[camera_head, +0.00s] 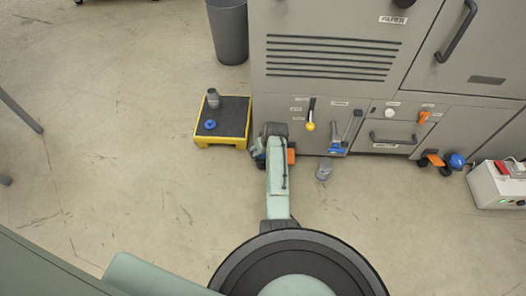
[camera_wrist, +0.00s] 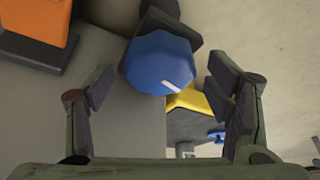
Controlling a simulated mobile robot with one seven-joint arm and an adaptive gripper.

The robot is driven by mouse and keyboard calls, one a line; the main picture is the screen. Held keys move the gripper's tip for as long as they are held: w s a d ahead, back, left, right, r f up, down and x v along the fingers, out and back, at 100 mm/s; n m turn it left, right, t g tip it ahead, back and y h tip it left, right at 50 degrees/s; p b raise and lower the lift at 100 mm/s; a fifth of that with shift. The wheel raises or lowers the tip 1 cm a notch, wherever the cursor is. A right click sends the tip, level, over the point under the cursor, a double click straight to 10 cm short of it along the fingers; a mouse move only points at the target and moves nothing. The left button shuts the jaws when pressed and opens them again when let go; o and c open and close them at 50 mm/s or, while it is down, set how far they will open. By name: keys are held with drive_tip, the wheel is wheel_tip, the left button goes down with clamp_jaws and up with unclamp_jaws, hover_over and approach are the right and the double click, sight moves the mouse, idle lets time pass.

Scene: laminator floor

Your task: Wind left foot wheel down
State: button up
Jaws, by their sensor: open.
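The left foot wheel, a blue eight-sided knob with a white mark (camera_wrist: 157,63), sits in the upper middle of the wrist view. My gripper (camera_wrist: 161,85) is open, one finger on each side of the wheel, with visible gaps between fingers and wheel. From this angle I cannot tell how far the fingertips are from it in depth. In the head view my gripper (camera_head: 264,142) is at the lower left corner of the grey machine (camera_head: 330,20) and hides most of the wheel. The orange foot part (camera_head: 291,156) shows just right of my arm; it also shows top left in the wrist view (camera_wrist: 35,30).
A yellow-edged black step (camera_head: 228,112) with a grey cup (camera_head: 213,98) and a blue part (camera_head: 210,125) stands left of my gripper. A grey cylinder (camera_head: 324,169) is on the floor to the right. A bin (camera_head: 229,32) stands behind. The right foot wheel (camera_head: 456,160) is farther right.

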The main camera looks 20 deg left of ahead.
drive_tip(key=c, duration=1.2)
drive_tip(key=shift+o, duration=0.2)
drive_tip(key=shift+r, duration=0.1)
drive_tip(key=m+h+p, duration=0.1)
drive_tip(key=m+p, duration=0.1)
drive_tip(key=m, duration=0.1)
drive_tip(key=shift+a+m+t, duration=0.1)
drive_tip(key=shift+m+t, duration=0.2)
drive_tip(key=shift+t, duration=0.1)
drive_tip(key=m+h, duration=0.1)
drive_tip(key=m, duration=0.1)
drive_tip(key=m+h, duration=0.1)
drive_tip(key=m, duration=0.2)
drive_tip(key=shift+a+t+p, duration=0.1)
drive_tip(key=shift+t+p, duration=0.25)
drive_tip(key=shift+t, duration=0.05)
drive_tip(key=shift+m, duration=0.4)
drive_tip(key=o, duration=1.2)
drive_tip(key=shift+c, duration=0.2)
